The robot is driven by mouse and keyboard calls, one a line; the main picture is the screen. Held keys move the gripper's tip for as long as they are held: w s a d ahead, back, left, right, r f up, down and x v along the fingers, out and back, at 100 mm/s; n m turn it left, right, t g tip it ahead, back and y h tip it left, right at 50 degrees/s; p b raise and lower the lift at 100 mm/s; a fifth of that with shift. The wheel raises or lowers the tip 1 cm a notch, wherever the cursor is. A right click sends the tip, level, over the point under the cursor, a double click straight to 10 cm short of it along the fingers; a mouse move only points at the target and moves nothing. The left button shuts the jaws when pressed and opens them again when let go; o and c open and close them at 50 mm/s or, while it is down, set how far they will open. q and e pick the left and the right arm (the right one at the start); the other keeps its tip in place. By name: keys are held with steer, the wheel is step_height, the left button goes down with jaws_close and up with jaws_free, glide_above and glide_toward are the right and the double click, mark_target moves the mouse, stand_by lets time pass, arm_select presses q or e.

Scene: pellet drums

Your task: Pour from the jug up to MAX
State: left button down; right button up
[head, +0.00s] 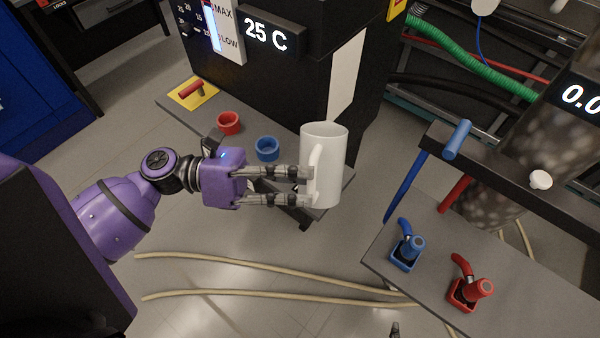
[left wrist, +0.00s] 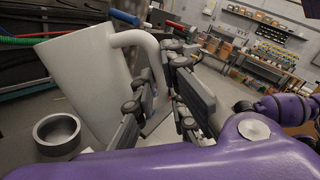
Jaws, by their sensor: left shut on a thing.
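The white jug (head: 325,165) is held upright, or nearly so, in the air in front of the black machine. My left gripper (head: 306,186) is shut on its handle from the left. In the left wrist view the jug (left wrist: 85,75) looks tilted, with its handle (left wrist: 150,50) running between the fingers (left wrist: 165,95). The jug's contents are hidden. A gauge (head: 229,30) on the machine bears MAX above LOW, with a blue column at its left; its exact level is hard to read. A red cup (head: 228,122) and a blue cup (head: 267,148) stand on the machine's ledge.
A red handle on a yellow plate (head: 191,92) lies left of the cups. At right, a grey bench (head: 430,285) carries blue and red valve-like fittings. Hoses (head: 250,262) cross the floor. A small dark tip (head: 395,328) at the bottom edge may be my right gripper.

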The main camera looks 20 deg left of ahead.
arm_select(q)
steer(key=shift+f+m+b, duration=0.55)
steer(key=shift+m+b, duration=0.15)
steer(key=shift+b, duration=0.2)
steer(key=f+m+b, duration=0.1)
steer(key=w+f+m+b, duration=0.1)
steer(key=m, duration=0.1)
steer(key=f+m, duration=0.1)
steer(key=shift+w+a+f+m+b, duration=0.15)
steer(key=shift+w+f+m+b, duration=0.15)
steer(key=shift+f+b, duration=0.1)
arm_select(e)
steer(key=shift+g, duration=0.4)
steer(key=f, duration=0.1)
steer(key=s+f, duration=0.1)
steer(key=f, duration=0.1)
steer(key=s+f, duration=0.1)
steer(key=f, duration=0.1)
steer(key=shift+a+f, duration=0.2)
steer(key=shift+f, duration=0.05)
steer(key=shift+s+f, duration=0.1)
steer(key=shift+f, duration=0.05)
